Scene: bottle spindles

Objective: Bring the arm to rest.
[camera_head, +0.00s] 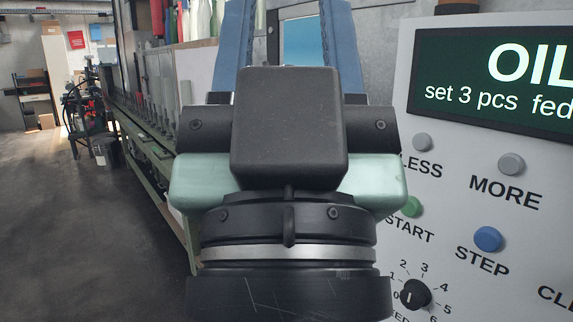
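My gripper (289,30) fills the middle of the head view, seen from behind. Its two blue fingers point up, stand wide apart and run out of the top edge. Nothing shows held between them; the wall and a light-blue pane show through the gap. The fingertips are cut off by the frame. The black and pale-green gripper body hides what lies directly behind it.
A control panel (478,140) stands close on the right, with an OIL display (500,82), grey, green and blue buttons and a knob (415,294). A long green-framed line (150,150) with spindles and bottles runs along the left. Open floor (70,240) lies further left.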

